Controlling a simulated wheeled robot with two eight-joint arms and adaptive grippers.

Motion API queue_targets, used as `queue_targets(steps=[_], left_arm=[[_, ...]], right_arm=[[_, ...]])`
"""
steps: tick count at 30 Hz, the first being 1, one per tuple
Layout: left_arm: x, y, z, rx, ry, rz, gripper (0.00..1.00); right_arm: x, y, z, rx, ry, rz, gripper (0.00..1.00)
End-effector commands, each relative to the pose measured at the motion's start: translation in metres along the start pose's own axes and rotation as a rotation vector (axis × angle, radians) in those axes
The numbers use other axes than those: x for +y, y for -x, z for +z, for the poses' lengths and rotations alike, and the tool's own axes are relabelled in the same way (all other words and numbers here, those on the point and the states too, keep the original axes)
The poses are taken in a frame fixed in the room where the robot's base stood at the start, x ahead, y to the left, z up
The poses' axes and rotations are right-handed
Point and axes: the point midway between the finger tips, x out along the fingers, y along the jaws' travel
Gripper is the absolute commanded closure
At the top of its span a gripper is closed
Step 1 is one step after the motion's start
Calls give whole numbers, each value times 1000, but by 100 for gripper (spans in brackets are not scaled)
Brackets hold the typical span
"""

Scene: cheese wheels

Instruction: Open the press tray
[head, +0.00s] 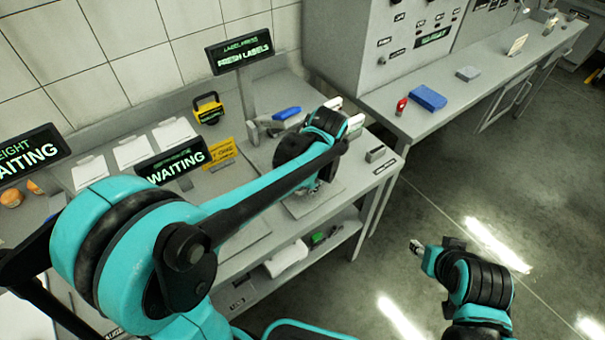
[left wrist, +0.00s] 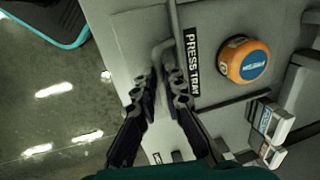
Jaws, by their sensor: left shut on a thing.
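In the left wrist view, a grey panel carries a black PRESS TRAY label (left wrist: 193,62). A bent grey bar handle (left wrist: 160,50) runs beside the label. The fingers of my left gripper (left wrist: 161,78) are closed together around the lower end of this handle. In the head view, my left arm reaches over the right end of the bench, and its wrist and forearm hide the handle and the tray. My right gripper (head: 417,247) hangs over the floor, away from the bench; its fingers are too small to read.
An orange round piece with a blue label (left wrist: 243,61) sits beside the tray label. A label screen (head: 240,52) and a yellow-black item (head: 208,108) stand on the bench. A second bench with a blue box (head: 428,98) is at the right. Floor in front is clear.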

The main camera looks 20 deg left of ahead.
Motion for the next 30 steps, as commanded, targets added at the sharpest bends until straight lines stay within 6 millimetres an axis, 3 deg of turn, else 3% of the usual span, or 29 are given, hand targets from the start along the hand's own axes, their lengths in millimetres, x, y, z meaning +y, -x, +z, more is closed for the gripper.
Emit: queue_targets(steps=[3,10,22,24,25,30], left_arm=[[38,9,0,3,-9,1,100],[85,17,1,1,-6,0,100],[93,18,1,1,-1,0,100],[93,17,1,1,-1,0,75],[93,17,1,1,-1,0,69],[93,17,2,1,0,0,69]], right_arm=[[0,7,-5,0,0,0,58],[0,12,-9,0,0,0,58],[0,12,-9,0,0,0,58],[0,12,-9,0,0,0,58],[0,12,-9,0,0,0,58],[0,12,-9,0,0,0,58]])
